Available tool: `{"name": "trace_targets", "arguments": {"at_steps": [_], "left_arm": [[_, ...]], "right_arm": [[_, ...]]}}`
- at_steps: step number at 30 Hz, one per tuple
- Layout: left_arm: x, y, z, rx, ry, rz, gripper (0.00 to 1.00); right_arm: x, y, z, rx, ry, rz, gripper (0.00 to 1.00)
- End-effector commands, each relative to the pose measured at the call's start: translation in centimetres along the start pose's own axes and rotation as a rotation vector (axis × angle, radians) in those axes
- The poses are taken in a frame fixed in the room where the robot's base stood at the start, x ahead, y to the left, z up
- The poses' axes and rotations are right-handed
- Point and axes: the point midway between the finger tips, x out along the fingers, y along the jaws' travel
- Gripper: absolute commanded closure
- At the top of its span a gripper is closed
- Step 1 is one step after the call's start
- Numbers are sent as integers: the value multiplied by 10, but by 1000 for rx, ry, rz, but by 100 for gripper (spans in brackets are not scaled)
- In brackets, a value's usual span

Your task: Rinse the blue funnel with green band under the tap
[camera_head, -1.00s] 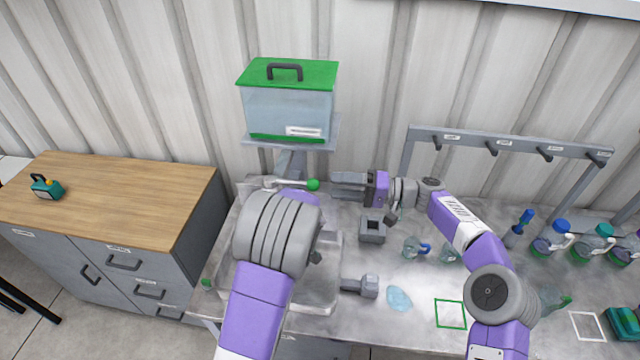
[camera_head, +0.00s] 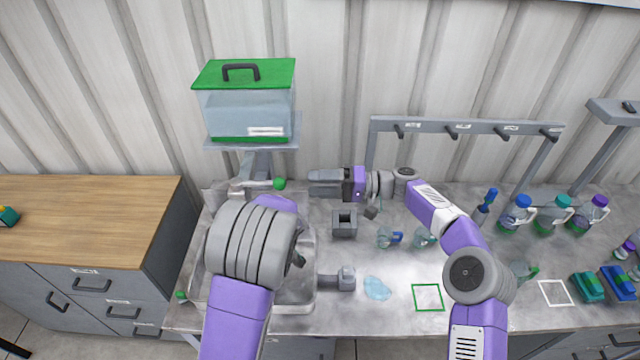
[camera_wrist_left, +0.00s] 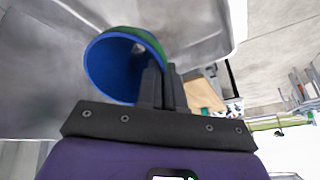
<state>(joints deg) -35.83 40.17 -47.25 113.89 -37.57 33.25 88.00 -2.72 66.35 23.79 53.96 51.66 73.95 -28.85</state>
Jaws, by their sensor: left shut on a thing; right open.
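The blue funnel with green band (camera_wrist_left: 125,62) shows in the left wrist view, its wide blue mouth facing the camera. My left gripper (camera_wrist_left: 163,85) is shut on its rim. In the head view my left arm hides the funnel and most of that gripper, over the sink. The tap (camera_head: 252,184), with a green knob (camera_head: 279,184), sits under a clear green-lidded tank (camera_head: 246,110). My right gripper (camera_head: 310,182) is open and empty, a little right of the knob, pointing at it. No running water can be made out.
The sink (camera_head: 306,290) has a raised rim. A grey square holder (camera_head: 344,224), a light blue puddle (camera_head: 377,288) and a green square outline (camera_head: 427,297) lie to its right. A hook rack (camera_head: 468,126) and several bottles stand further right. A wooden-topped cabinet (camera_head: 90,215) is left.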

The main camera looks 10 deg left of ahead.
Motion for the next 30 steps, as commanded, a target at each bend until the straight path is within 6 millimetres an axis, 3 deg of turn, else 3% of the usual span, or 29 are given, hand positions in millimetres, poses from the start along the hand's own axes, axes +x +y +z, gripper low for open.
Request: {"name": "trace_targets", "arguments": {"at_steps": [18,30], "left_arm": [[-23,14,40,0,0,1,100],[-25,15,43,-1,0,0,100]], "right_arm": [[0,6,1,0,0,0,41],[0,6,1,0,0,0,41]]}}
